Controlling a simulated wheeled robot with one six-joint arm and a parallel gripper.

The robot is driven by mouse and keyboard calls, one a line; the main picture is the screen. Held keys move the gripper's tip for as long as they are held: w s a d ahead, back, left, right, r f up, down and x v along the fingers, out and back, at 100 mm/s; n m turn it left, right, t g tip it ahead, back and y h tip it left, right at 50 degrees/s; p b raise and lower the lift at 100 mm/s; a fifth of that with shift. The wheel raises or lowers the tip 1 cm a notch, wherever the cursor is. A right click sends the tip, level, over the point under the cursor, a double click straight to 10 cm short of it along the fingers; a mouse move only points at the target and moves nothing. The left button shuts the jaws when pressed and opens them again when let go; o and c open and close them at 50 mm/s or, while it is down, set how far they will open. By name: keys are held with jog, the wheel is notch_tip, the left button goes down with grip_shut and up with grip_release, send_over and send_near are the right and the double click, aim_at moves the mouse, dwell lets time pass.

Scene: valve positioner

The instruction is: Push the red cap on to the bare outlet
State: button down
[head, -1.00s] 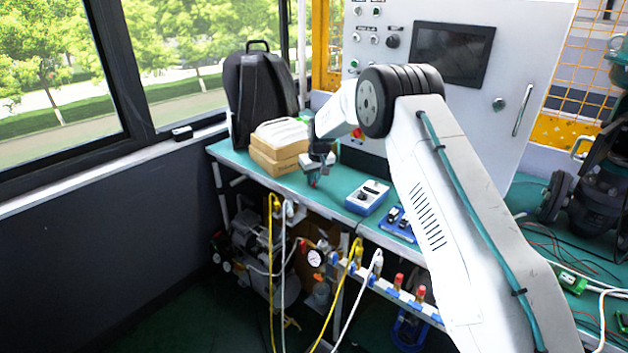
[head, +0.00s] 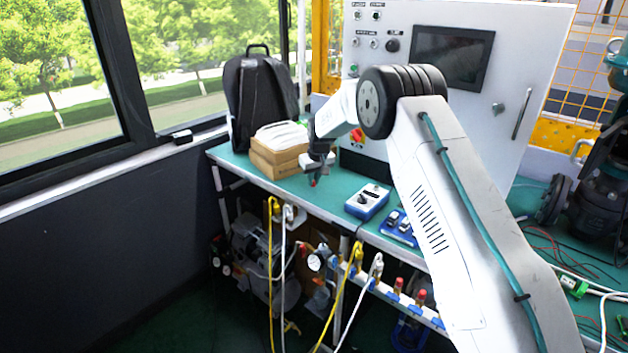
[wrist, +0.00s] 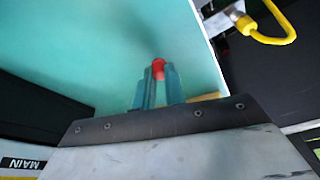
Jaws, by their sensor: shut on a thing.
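My gripper (head: 315,175) hangs over the left part of the green bench, fingers pointing down. In the wrist view my gripper (wrist: 158,86) is shut on the red cap (wrist: 158,68), which sits at its fingertips. The red cap (head: 313,184) shows as a small red spot in the head view. The white outlet rail (head: 409,306) runs below the bench's front edge, right of and lower than my gripper. It carries several blue fittings, some with red caps (head: 420,296). The outlets are too small to tell surely which one is bare.
Yellow (head: 271,260) and white hoses hang from the rail area, with a gauge (head: 315,262) beside them. On the bench (head: 330,205) stand a blue-white box (head: 367,202), cardboard boxes (head: 275,160) and a black backpack (head: 262,100). A cabinet (head: 515,70) stands behind.

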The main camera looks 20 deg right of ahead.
jog(key=shift+r, duration=0.2)
jog(key=shift+r, duration=1.85)
